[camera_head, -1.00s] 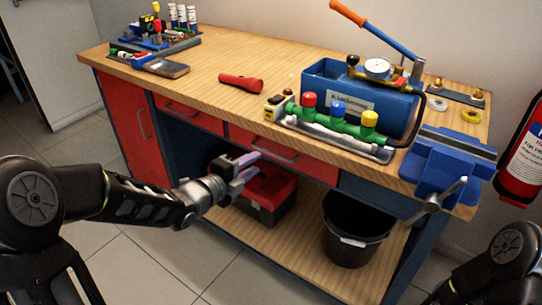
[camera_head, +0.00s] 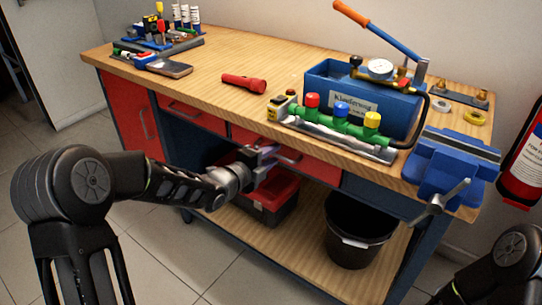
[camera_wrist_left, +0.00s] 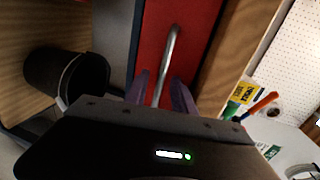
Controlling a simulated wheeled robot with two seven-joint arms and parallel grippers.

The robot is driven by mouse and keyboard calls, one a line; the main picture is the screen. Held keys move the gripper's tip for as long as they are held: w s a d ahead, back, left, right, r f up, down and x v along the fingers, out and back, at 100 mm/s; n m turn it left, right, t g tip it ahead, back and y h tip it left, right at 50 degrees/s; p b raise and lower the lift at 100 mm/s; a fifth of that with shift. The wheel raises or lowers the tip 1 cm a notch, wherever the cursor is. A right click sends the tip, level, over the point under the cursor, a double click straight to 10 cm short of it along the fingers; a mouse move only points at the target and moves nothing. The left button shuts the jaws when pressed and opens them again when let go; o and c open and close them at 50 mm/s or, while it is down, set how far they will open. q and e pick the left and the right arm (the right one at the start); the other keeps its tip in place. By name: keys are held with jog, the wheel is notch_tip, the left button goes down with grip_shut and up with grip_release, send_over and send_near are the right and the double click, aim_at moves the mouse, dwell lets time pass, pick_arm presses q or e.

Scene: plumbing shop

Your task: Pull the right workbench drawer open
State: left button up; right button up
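The right workbench drawer (camera_head: 318,169) has a red front and sits flush under the bench top. Its metal bar handle (camera_head: 289,157) is partly hidden by my gripper in the head view. My left gripper (camera_head: 268,157) is at the handle, in front of the drawer. In the left wrist view the handle (camera_wrist_left: 171,50) runs between the two spread fingers of my left gripper (camera_wrist_left: 161,88), against the red drawer front (camera_wrist_left: 196,35). The fingers are open, one on each side of the bar; contact cannot be told. My right gripper is out of view.
Below the drawer, a red and black toolbox (camera_head: 272,199) and a black bucket (camera_head: 356,232) stand on the lower shelf. A blue vise (camera_head: 447,163) juts from the bench's right end. A second red drawer (camera_head: 190,114) is to the left.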

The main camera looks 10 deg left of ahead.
pick_arm(q)
jog(key=shift+c, duration=0.4)
grip_shut()
dwell(1.0)
